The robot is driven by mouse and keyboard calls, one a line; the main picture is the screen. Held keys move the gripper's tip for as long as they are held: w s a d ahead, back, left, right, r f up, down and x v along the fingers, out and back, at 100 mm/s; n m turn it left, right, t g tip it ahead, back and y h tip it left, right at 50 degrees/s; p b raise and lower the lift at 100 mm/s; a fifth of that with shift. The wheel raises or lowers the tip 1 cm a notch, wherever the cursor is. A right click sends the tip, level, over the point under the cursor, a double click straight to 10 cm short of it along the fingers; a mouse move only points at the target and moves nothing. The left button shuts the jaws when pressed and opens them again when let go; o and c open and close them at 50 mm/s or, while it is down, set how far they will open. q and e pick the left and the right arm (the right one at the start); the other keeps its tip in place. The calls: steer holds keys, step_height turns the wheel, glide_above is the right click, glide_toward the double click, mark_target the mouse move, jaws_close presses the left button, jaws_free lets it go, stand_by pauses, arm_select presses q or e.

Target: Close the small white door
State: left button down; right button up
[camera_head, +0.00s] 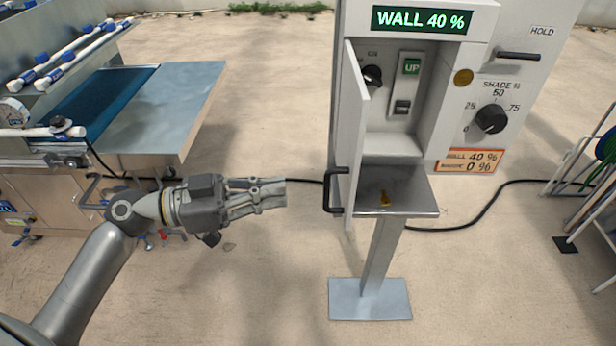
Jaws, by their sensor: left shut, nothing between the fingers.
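The small white door (352,120) of the control cabinet (440,100) stands open, seen nearly edge-on at the cabinet's left side. Its black handle (331,193) is at the lower part of the door. Inside the compartment are a black knob (372,76), a switch (402,106) and a green UP label (411,67). My left gripper (284,192) is shut and empty. It points right, to the left of the door handle and apart from it in the picture. My right gripper is not in view.
A seeder machine with a metal table (165,105) stands at the left. A black cable (485,208) lies on the sandy floor.

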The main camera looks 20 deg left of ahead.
arm_select(q)
steer(key=p+x, duration=0.3)
steer(key=x, duration=0.3)
steer(key=shift+w, duration=0.15)
steer(key=shift+d, duration=0.2)
